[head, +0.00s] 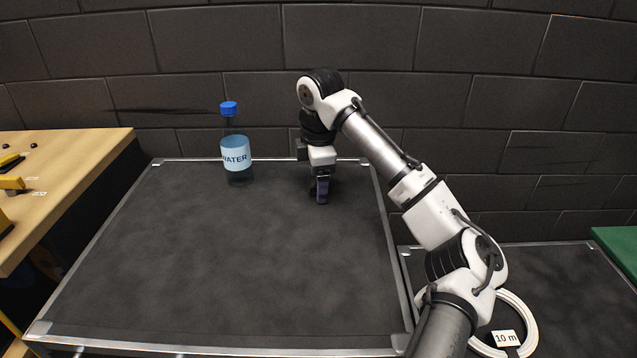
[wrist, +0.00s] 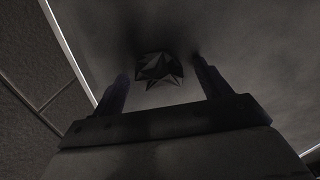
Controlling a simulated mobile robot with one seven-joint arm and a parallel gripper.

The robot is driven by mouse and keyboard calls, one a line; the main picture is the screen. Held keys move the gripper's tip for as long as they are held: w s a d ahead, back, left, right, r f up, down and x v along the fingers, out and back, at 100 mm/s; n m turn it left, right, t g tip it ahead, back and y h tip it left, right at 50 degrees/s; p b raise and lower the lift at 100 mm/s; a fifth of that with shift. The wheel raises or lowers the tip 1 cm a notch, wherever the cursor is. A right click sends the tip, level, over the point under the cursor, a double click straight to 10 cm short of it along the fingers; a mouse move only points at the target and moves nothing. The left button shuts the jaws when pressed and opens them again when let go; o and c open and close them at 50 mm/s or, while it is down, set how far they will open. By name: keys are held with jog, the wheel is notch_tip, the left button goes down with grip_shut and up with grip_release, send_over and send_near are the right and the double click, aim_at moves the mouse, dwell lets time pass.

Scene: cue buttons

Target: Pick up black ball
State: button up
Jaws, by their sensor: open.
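A small black faceted object, which looks like the black ball (wrist: 159,68), shows in the wrist view between the tips of my two fingers. It has a jagged, star-like lower outline and rests on the dark surface. My gripper (head: 322,198) points down over the back right of the dark table (head: 230,270) in the head view. Its fingers are apart, with a gap visible on each side of the object in the wrist view. In the head view the ball is mostly hidden by the gripper or lost against the dark tabletop.
A water bottle with a blue cap (head: 235,150) stands upright on the table, left of my gripper. A dark brick wall (head: 350,40) rises behind. A wooden table (head: 70,165) is at left. A white ring labelled "10 m" (head: 530,325) lies at lower right. The table's front is clear.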

jog(key=c, duration=1.1)
jog(key=shift+o, duration=0.2)
jog(key=shift+r, duration=0.15)
